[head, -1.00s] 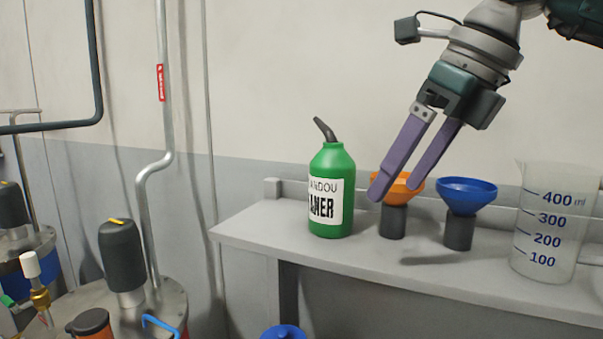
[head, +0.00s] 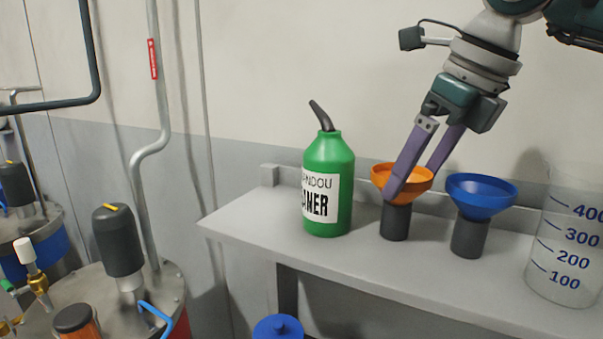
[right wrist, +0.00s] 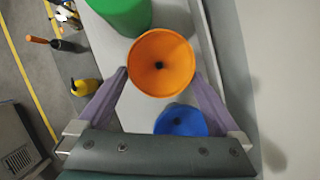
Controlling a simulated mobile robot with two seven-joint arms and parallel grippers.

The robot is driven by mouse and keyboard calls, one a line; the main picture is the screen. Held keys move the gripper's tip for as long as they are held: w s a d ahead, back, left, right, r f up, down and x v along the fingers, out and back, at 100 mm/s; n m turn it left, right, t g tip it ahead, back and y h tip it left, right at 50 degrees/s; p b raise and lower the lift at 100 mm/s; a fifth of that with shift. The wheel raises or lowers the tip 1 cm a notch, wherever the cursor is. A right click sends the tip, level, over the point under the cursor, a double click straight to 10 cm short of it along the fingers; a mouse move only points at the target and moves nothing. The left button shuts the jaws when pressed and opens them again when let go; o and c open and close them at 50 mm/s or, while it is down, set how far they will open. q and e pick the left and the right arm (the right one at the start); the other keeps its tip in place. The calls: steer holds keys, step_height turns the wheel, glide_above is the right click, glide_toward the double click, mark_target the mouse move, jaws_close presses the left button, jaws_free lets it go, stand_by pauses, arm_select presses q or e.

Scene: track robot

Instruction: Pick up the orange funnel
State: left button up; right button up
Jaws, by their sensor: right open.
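The orange funnel (head: 411,179) stands upright in a dark cylindrical holder (head: 396,221) on the grey shelf, and its round mouth faces up in the right wrist view (right wrist: 162,63). My right gripper (head: 413,182) is open, with one purple finger in front of the funnel's bowl and the other behind it. In the right wrist view the fingertips (right wrist: 160,74) lie on either side of the orange rim. I cannot tell whether they touch it. My left gripper does not show.
On the grey shelf (head: 250,225), a green bottle (head: 340,165) stands left of the funnel. A blue funnel (head: 482,192) in a dark holder stands close on the right, then a clear measuring beaker (head: 560,250). The wall is behind.

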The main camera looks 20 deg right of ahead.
mark_target(398, 205)
steer(key=p+x, duration=0.2)
steer(key=x, duration=0.3)
steer(key=shift+f, duration=0.15)
steer(key=shift+w+f, duration=0.15)
steer(key=shift+f, duration=0.25)
steer(key=shift+c, duration=0.2)
steer(key=c, duration=0.9)
